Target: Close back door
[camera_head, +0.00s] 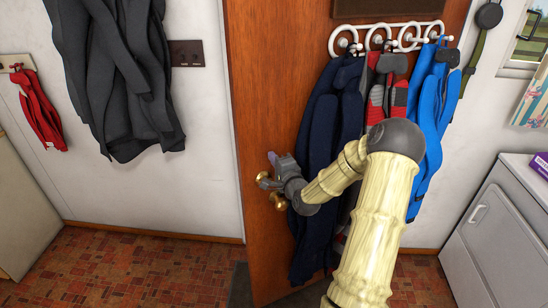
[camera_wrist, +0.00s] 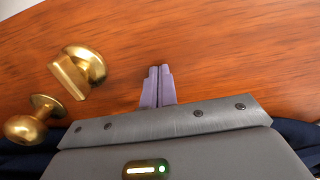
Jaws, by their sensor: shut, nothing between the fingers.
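The back door (camera_head: 262,110) is a brown wooden door in the middle of the head view, standing out from the wall at an angle, partly open. Its wood (camera_wrist: 220,65) fills most of the wrist view. It has a brass knob (camera_head: 279,201) and a brass thumb-turn lock (camera_wrist: 84,68); the knob shows at the lower left of the wrist view (camera_wrist: 30,122). My gripper (camera_head: 272,157) is at the door's left edge, just above the brass hardware. Its pale purple fingers (camera_wrist: 158,82) are together and empty, pointing at the door face. I cannot tell whether they touch it.
Dark blue, red-grey and bright blue jackets (camera_head: 431,110) hang from a white hook rack (camera_head: 340,42) on the door, behind my arm. A dark coat (camera_head: 115,75) hangs on the left wall. A white appliance (camera_head: 500,235) stands at right. Brick-patterned floor (camera_head: 130,270) is clear at left.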

